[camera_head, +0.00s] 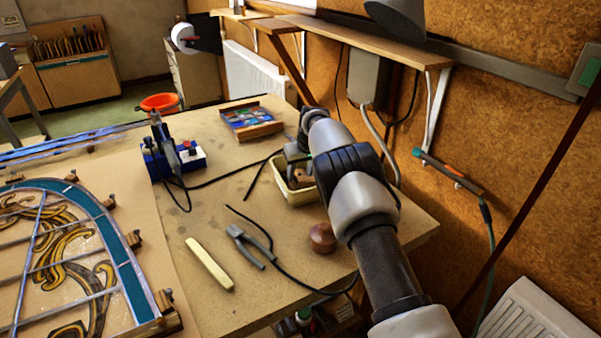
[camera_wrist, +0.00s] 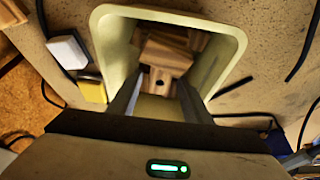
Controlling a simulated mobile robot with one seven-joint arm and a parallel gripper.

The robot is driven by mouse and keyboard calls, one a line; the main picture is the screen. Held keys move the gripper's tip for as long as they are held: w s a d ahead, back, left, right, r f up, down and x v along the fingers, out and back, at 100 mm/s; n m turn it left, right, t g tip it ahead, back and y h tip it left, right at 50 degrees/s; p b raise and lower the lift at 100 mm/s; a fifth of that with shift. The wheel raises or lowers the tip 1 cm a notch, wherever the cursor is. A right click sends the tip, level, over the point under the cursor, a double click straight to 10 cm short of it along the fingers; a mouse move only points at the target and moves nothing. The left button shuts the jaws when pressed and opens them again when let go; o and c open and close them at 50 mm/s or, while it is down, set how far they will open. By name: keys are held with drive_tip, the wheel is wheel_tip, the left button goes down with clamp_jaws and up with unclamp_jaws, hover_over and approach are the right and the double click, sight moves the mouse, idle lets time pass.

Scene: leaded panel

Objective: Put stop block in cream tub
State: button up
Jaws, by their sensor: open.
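The cream tub (camera_head: 297,197) stands on the bench under my arm; in the wrist view its rim (camera_wrist: 237,45) surrounds my fingertips. Wooden blocks lie inside it, and one pale block with a dark hole (camera_wrist: 160,79) shows between and beyond my fingers. They look like stop blocks. My gripper (camera_wrist: 158,98) is open, with its fingers pointing down into the tub; I cannot tell whether they touch a block. In the head view my arm partly hides the gripper and tub. More wooden stop blocks (camera_head: 134,239) sit along the edge of the leaded panel (camera_head: 95,235).
A blue stand (camera_head: 190,158) and a tray of coloured pieces (camera_head: 252,122) are behind. Black cables cross the bench. A wall is at right.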

drive_tip(key=shift+r, duration=0.4)
drive_tip(key=s+d+r+m, duration=0.1)
drive_tip(key=s+d+r, duration=0.2)
drive_tip(key=r, duration=0.4)
drive_tip(key=s+d+r, duration=0.3)
drive_tip(key=s+r, duration=0.1)
drive_tip(key=r, duration=0.3)
drive_tip(key=s+d+r+m, duration=0.1)
drive_tip(key=s+d+r, duration=0.2)
drive_tip(key=r, duration=0.4)
drive_tip(key=s+d+r+m, duration=0.1)
drive_tip(key=s+d+r, duration=0.25)
drive_tip(key=s, duration=0.35)
drive_tip(key=s+d+r, duration=0.3)
drive_tip(key=s+r, duration=0.2)
drive_tip(key=s, duration=0.2)
drive_tip(key=s+d+f+m+h, duration=0.1)
drive_tip(key=s+d+f, duration=0.1)
drive_tip(key=s, duration=1.1)
drive_tip(key=s+d+f+m+t+h, duration=0.1)
drive_tip(key=s+d+f, duration=0.2)
drive_tip(key=s, duration=1.1)
drive_tip(key=shift+d+t+b, duration=0.3)
drive_tip(key=shift+d+b, duration=0.1)
drive_tip(key=shift+d, duration=0.3)
